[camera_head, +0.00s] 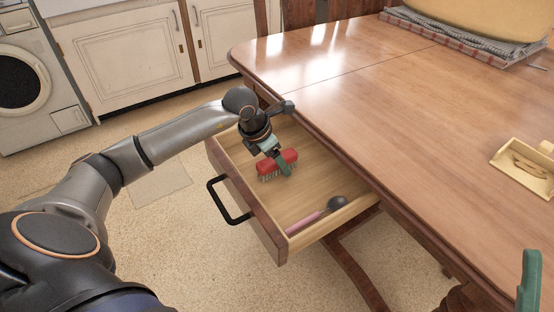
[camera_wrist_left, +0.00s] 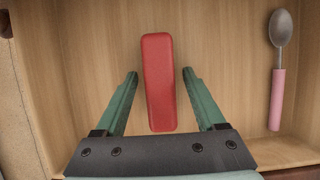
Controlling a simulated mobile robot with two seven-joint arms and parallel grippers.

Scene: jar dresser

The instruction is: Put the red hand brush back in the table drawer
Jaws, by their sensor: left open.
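The red hand brush (camera_head: 277,164) is inside the open table drawer (camera_head: 246,207), toward its far left end. It has a red back and pale bristles on its underside. My left gripper (camera_head: 283,168) reaches down into the drawer at the brush. In the left wrist view the brush (camera_wrist_left: 158,82) lies between the two green fingers (camera_wrist_left: 158,78), with a gap on each side. The left gripper is open. A green finger of my right gripper (camera_head: 528,280) shows at the lower right edge of the head view; its opening cannot be seen.
A spoon with a pink handle (camera_head: 316,217) lies in the drawer's near end; it also shows in the left wrist view (camera_wrist_left: 278,75). The wooden table (camera_head: 390,110) carries a tan dustpan-like tray (camera_head: 525,170) at right and a folded cloth (camera_head: 455,40) at the back.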

